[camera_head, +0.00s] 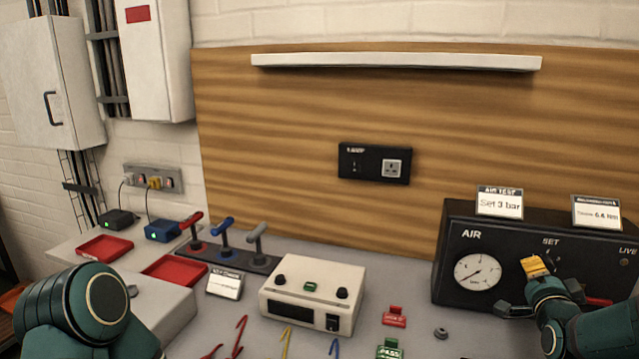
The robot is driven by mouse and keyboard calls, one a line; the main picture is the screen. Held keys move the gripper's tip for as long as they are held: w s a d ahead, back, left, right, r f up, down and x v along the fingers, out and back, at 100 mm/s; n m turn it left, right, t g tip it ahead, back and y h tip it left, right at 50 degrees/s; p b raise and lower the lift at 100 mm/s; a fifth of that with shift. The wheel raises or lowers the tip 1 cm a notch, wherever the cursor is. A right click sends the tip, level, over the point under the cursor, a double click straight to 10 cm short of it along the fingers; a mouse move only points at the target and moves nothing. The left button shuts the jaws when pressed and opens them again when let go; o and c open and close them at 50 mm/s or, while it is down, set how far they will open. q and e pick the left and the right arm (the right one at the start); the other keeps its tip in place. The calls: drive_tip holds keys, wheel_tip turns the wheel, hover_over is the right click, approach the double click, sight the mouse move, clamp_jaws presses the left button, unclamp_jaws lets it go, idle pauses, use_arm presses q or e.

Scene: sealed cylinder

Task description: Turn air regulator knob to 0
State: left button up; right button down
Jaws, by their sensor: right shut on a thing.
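The black air regulator box (455,237) stands on the bench at the right, with the words AIR and SET on its front. Its round white gauge (478,271) has a thin dark needle; the exact reading is too small to tell. Below SET is the yellow regulator knob (535,266), partly hidden by my right gripper (531,285). The right gripper is shut on this knob at the front of the box. My left arm shows at the lower left, but its gripper is not in view.
Cards reading "Set 3 bar" (499,203) and another text (597,212) stand on the box. A cream instrument (312,292), red, blue and grey levers (226,238) and red trays (175,270) are to the left. Small tags and hooks lie in front.

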drive_tip(key=shift+w+d+r, duration=0.1)
drive_tip(key=shift+d+r, duration=0.05)
drive_tip(key=shift+r, duration=0.2)
idle(0.3)
drive_tip(key=shift+d+f, duration=0.15)
drive_tip(key=shift+f, duration=0.15)
